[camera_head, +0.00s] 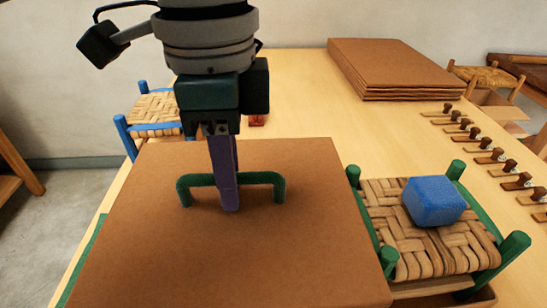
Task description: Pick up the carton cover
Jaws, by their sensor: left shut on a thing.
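The carton cover (150,240) is a wide flat brown board in the front left of the head view. A green handle (262,179) stands up from its middle. My left gripper (231,205) comes down from above with its purple fingers at the middle of the handle bar, and it is shut on the handle. The cover looks level; whether it is lifted off what lies under it I cannot tell. My right gripper is out of view.
A woven seat with green posts (430,250) stands right beside the cover, with a blue block (434,200) on it. A cardboard stack (390,68) lies at the back. A blue-framed woven stool (155,108) is behind left. Several small wood-and-metal pieces (485,155) line the table's right edge.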

